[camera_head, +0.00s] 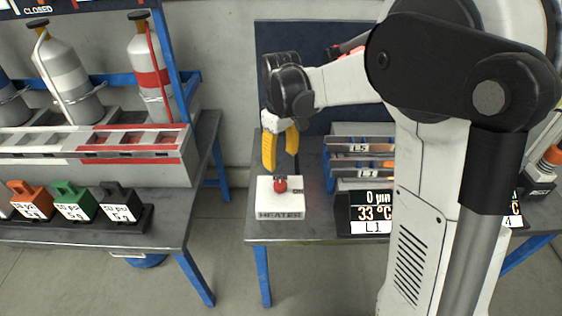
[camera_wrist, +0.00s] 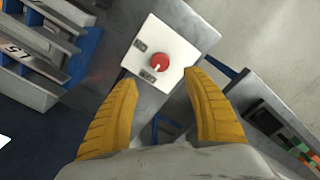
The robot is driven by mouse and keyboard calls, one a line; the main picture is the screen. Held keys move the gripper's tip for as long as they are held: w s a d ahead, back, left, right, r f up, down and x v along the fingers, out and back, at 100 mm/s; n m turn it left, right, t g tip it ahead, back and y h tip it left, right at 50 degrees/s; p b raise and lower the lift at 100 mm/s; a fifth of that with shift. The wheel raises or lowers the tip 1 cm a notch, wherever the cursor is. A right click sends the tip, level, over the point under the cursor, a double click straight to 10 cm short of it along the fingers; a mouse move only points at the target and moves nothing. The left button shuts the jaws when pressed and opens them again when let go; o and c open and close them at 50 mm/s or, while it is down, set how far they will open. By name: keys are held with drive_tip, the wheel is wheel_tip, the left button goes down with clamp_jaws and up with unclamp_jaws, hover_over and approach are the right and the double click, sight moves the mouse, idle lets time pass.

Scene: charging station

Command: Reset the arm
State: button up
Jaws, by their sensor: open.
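My arm reaches over the right-hand table, and my gripper (camera_head: 281,168) has two yellow fingers. The fingers point down above the back of a white heater box (camera_head: 280,208) with a red knob (camera_head: 280,186) on top. In the wrist view my gripper (camera_wrist: 163,88) is open and empty, its fingers spread apart. The heater box (camera_wrist: 190,45) and its red knob (camera_wrist: 161,63) lie beyond the fingertips there. I cannot tell exactly how high the fingertips are above the box.
A display (camera_head: 370,212) reading 33 °C and labelled shelves (camera_head: 360,150) stand right of the heater. The left table (camera_head: 150,235) carries gas cylinders (camera_head: 70,70) and orange, green and black blocks (camera_head: 75,203). A floor gap (camera_head: 229,230) separates the tables.

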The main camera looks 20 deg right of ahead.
idle(0.3)
drive_tip(key=s+r+m+t, duration=0.2)
drive_tip(key=s+r+t, duration=0.1)
drive_tip(key=s, duration=0.7)
drive_tip(key=s+r+m+t, duration=0.3)
drive_tip(key=s+r+t, duration=0.1)
drive_tip(key=s, duration=0.6)
drive_tip(key=shift+r+m, duration=0.3)
drive_tip(key=shift+r, duration=0.1)
drive_tip(key=shift+w+a, duration=0.1)
